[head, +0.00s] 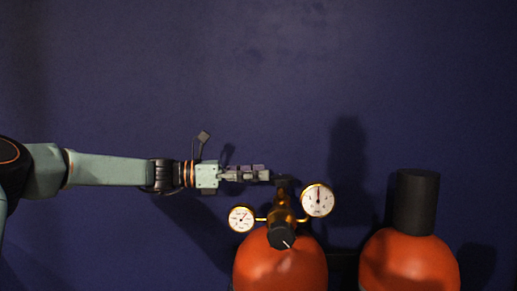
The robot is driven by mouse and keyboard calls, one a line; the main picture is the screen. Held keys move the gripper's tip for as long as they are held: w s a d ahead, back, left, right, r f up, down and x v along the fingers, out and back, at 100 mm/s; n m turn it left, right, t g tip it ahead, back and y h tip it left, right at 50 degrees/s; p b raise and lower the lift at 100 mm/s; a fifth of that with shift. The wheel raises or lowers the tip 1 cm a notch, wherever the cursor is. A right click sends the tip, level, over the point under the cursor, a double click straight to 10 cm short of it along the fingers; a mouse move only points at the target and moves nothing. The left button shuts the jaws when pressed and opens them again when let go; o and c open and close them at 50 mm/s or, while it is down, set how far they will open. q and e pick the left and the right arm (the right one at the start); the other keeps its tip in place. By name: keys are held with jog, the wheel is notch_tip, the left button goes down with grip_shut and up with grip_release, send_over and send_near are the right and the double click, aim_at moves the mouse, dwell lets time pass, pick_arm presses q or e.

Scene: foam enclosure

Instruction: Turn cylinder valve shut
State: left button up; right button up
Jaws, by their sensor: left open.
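An orange gas cylinder (278,268) stands at the bottom centre in the head view. On its top is a brass valve and regulator (283,205) with a black knob (281,236) facing me; a white line marks the knob. My left gripper (276,177) reaches in from the left, level, and is open. Its fingertips are at the dark top end of the brass valve body. I cannot tell whether they touch it. My right gripper is not in view.
A large gauge (318,199) sits right of the valve and a smaller gauge (241,218) left of it, below my gripper. A second orange cylinder (408,262) with a black cap (416,202) stands at right. A dark blue wall (300,80) is behind; the space above is clear.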

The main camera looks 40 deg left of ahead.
pick_arm(q)
jog(key=w+r, duration=0.1)
jog(key=r+m+g+h, duration=0.1)
jog(key=r, duration=0.1)
jog(key=w+r+g+h, duration=0.1)
jog(key=r, duration=0.1)
jog(key=shift+w+a+m+p, duration=0.35)
jog(key=shift+m, duration=0.05)
jog(key=shift+w, duration=0.1)
